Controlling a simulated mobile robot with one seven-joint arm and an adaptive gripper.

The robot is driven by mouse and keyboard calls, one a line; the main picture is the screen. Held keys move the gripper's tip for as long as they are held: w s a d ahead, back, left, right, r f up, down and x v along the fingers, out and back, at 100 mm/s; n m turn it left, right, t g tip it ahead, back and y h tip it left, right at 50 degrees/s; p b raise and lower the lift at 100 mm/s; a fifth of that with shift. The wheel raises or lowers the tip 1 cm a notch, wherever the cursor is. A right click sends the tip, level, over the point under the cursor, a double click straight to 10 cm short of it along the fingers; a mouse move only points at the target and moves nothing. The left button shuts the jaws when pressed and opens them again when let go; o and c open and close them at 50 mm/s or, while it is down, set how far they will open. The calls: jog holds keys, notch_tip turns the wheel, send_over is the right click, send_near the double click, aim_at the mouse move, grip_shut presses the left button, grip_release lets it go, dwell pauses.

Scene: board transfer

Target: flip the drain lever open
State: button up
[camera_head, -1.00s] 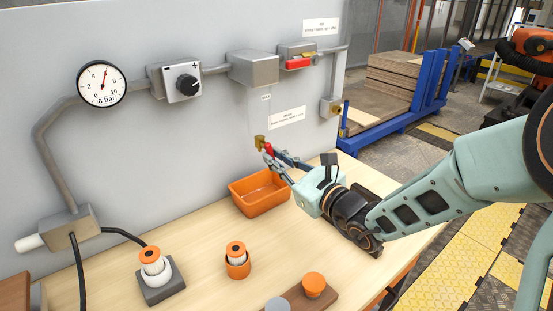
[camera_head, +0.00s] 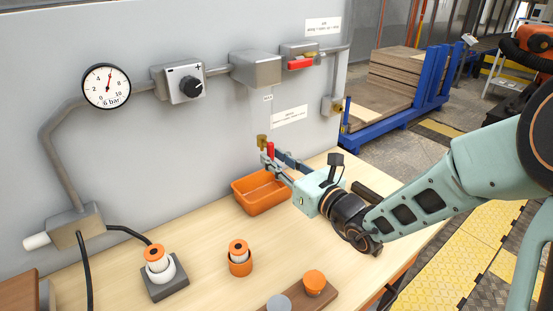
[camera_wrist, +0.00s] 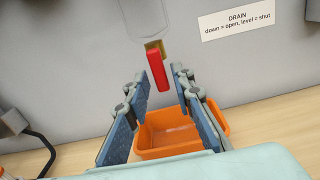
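The red drain lever (camera_head: 270,150) is on a small brass valve (camera_head: 262,140) at the wall panel, above the orange bin. It also shows in the wrist view (camera_wrist: 158,72), below the brass valve body (camera_wrist: 154,47). The lever reaches out from the valve and looks lower at its free end; its exact angle is hard to tell. My gripper (camera_head: 271,158) is open at the lever. In the wrist view its two fingers (camera_wrist: 157,74) stand apart, one on each side of the lever, with gaps visible. A wall label (camera_wrist: 237,21) reads "DRAIN down = open, level = shut".
The orange bin (camera_head: 236,196) stands on the table under my gripper. A pressure gauge (camera_head: 106,87), a knob box (camera_head: 184,83) and another red handle (camera_head: 300,64) are on the panel. Orange-topped parts (camera_head: 155,252) stand at the table's front. The table between is clear.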

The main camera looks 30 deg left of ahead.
jog(key=shift+o, duration=0.3)
jog(key=v, duration=1.2)
